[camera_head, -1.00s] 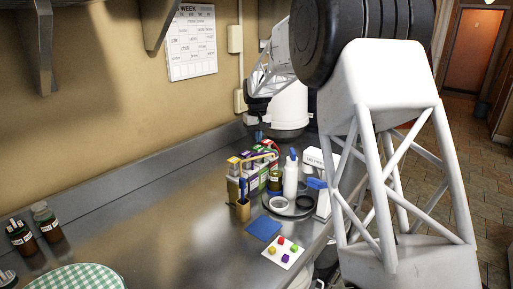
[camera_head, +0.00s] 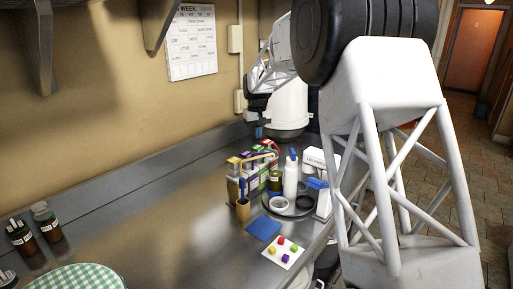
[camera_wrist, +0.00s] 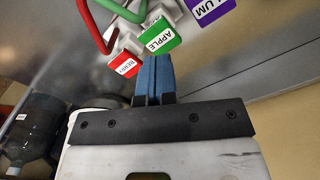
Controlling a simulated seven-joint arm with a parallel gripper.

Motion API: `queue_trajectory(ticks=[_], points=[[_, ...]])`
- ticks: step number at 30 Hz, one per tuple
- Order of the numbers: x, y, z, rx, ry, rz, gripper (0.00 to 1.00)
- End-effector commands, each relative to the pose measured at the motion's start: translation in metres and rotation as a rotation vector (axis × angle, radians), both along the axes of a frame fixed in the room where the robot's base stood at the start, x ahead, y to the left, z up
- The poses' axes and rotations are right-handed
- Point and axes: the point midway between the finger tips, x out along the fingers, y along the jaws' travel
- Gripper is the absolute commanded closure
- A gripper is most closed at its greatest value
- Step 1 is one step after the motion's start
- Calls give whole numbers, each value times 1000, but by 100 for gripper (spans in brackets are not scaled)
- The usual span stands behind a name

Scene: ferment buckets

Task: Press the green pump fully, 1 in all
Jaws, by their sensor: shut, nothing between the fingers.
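The green pump head (camera_wrist: 160,36), labelled APPLE, sits in the wrist view between a red BERRY head (camera_wrist: 124,62) and a purple PLUM head (camera_wrist: 210,8). A green tube runs from its side. My gripper (camera_wrist: 153,60) is shut and empty; its blue fingertips are right at the near edge of the green head. I cannot tell whether they touch it. In the head view, my gripper (camera_head: 259,133) is just behind the row of labelled pump bottles (camera_head: 250,180). The green head is hard to make out there.
A round tray (camera_head: 292,208) with a white spray bottle (camera_head: 290,175) and a dark jar (camera_head: 275,182) stands right of the pumps. A white bucket (camera_head: 290,105) is behind. A blue mat (camera_head: 263,228) and a card with coloured cubes (camera_head: 284,252) lie in front. The left counter is mostly clear.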

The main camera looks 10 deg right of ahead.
Motion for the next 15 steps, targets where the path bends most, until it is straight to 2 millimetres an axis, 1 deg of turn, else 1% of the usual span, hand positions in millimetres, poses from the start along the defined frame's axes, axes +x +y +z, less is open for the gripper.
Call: queue_trajectory(ticks=[15], points=[[0, 0, 36, 0, 1, 0, 100]])
